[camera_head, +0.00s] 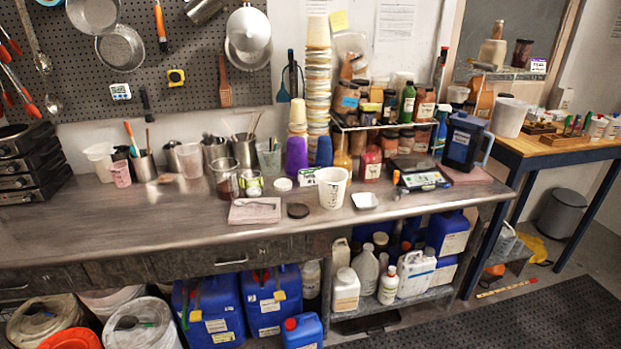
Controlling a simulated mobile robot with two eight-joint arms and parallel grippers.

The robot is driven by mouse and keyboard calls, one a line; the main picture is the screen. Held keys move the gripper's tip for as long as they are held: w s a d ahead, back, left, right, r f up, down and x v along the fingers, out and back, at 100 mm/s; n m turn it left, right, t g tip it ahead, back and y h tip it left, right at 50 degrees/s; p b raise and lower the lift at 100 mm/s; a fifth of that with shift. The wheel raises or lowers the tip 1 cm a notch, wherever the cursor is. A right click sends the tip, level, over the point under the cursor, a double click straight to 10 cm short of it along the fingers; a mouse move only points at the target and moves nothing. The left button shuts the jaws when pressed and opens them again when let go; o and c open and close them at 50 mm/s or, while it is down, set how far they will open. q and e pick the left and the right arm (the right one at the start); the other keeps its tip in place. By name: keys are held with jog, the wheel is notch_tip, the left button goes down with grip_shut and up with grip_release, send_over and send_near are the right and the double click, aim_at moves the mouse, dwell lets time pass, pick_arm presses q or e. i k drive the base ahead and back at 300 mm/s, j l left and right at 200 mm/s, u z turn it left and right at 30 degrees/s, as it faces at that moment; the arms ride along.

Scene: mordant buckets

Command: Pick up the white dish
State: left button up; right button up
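A small, shallow white dish (365,201) with a squarish outline lies on the metal counter near its front edge. It sits just right of a white tub (332,188) with a label, and there is a small gap between them. The dish looks empty and nothing covers it. Neither of my grippers shows in the head view.
A dark round lid (298,210) and a pinkish board (254,211) lie left of the tub. A scale (420,179) and blue jug (465,141) stand right of the dish. The counter's left front is clear. Blue canisters (273,300) stand below.

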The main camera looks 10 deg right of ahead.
aim_at(363, 201)
jog(key=i+l+z, duration=0.25)
jog(key=i+l, duration=0.3)
jog(key=i+l+z, duration=0.25)
jog(key=i+l, duration=0.2)
jog(key=i, duration=0.1)
